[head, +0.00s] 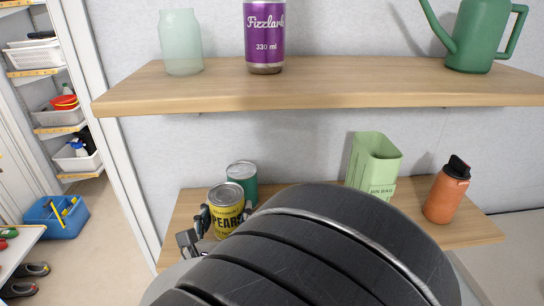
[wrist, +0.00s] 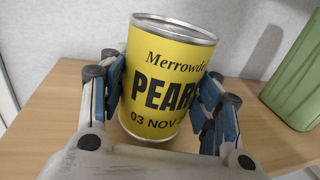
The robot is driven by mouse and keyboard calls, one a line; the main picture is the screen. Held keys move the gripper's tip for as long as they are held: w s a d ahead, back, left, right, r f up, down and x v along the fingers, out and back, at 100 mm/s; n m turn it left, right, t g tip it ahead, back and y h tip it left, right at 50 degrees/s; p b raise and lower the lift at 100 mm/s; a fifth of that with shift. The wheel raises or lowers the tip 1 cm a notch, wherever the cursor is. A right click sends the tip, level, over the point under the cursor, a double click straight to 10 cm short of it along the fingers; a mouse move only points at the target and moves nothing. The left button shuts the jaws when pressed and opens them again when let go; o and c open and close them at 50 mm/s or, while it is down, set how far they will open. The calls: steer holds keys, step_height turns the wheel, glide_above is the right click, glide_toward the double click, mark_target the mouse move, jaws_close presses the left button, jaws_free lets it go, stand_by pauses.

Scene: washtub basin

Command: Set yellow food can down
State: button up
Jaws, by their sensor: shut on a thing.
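The yellow food can (wrist: 155,85), labelled "PEAR…", stands between the fingers of my gripper (wrist: 163,78) in the wrist view. The blue-padded fingers are shut on its left and right sides. Its silver lid faces up, and it looks slightly tilted in the wrist view. In the head view the yellow can (head: 226,212) is over the lower wooden shelf (head: 180,232), with my gripper (head: 225,216) around it and my arm covering much of the front. I cannot tell whether the can's base touches the shelf.
A teal can (head: 243,177) stands close behind the yellow can. A green bin (head: 373,165) and an orange bottle (head: 446,192) stand to the right on the lower shelf. The upper shelf (head: 330,92) overhangs, holding a jar, purple can and watering can.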

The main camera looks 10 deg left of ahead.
steer(key=shift+a+f+b, duration=0.1)
steer(key=shift+f+b, duration=0.2)
steer(key=shift+f, duration=0.5)
steer(key=shift+f, duration=0.15)
steer(key=o, duration=1.4)
steer(key=shift+o, duration=0.2)
